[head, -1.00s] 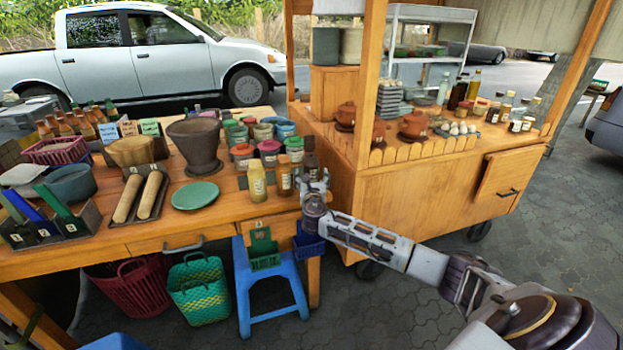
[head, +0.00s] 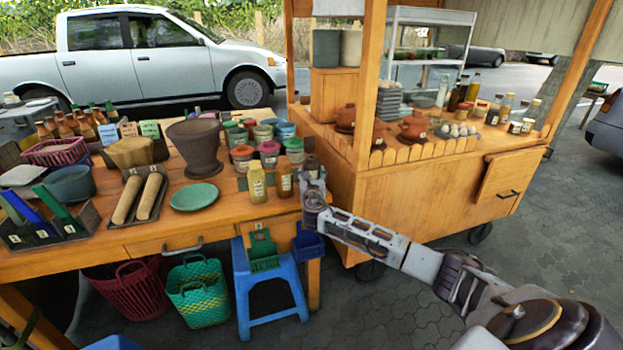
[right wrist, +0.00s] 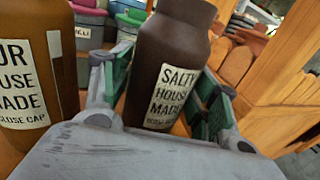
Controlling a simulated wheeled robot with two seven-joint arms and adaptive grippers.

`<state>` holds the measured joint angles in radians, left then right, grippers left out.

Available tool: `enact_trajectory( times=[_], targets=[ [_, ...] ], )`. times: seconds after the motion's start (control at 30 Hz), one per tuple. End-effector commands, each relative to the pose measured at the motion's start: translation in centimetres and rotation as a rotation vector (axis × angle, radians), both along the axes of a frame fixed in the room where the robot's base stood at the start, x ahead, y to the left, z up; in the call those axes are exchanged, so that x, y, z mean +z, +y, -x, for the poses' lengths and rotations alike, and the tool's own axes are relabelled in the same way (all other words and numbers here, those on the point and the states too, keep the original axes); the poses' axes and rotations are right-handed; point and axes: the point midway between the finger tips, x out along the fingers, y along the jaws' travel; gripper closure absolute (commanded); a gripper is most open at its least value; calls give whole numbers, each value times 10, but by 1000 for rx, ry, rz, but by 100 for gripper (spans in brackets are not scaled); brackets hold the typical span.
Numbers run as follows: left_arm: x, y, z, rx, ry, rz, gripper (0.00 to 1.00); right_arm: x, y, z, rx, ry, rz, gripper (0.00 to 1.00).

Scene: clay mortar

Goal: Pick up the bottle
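A dark brown bottle (right wrist: 170,60) with a white "Salty House Made" label fills the middle of the right wrist view. It also shows small and dark in the head view (head: 312,163), upright at the right end of the wooden table. My right gripper (head: 313,182) is at this bottle. In the right wrist view its green-padded fingers (right wrist: 162,85) stand on either side of the bottle, close to its sides. Whether both pads press on it I cannot tell. My left gripper is not in view.
An amber bottle (head: 284,180) stands just left of the dark bottle, with a yellow bottle (head: 257,183) beyond it. Lidded jars (head: 269,152) stand behind. The wooden cart (head: 420,195) is close on the right. A blue stool (head: 268,290) stands below the table's front edge.

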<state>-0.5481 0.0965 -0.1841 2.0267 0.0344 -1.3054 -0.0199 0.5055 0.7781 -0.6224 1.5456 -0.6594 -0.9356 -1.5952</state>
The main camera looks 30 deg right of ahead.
Motion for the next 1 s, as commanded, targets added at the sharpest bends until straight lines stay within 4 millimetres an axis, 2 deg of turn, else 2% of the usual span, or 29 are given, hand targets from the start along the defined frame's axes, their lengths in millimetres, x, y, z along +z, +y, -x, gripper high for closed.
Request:
enact_trajectory(
  times=[0.03, 0.23, 0.63, 0.87, 1.0],
  targets=[
    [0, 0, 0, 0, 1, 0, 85, 0, 0, 0, 0, 0, 0, 52],
    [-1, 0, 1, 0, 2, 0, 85, 2, 0, 0, 0, -4, 1, 76],
    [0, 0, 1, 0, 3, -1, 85, 8, 0, 0, 0, -4, 1, 76],
    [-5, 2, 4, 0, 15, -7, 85, 29, -1, 0, -1, -6, 1, 76],
    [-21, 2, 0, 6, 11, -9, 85, 40, 0, 0, -1, -4, 0, 76]
  ],
)
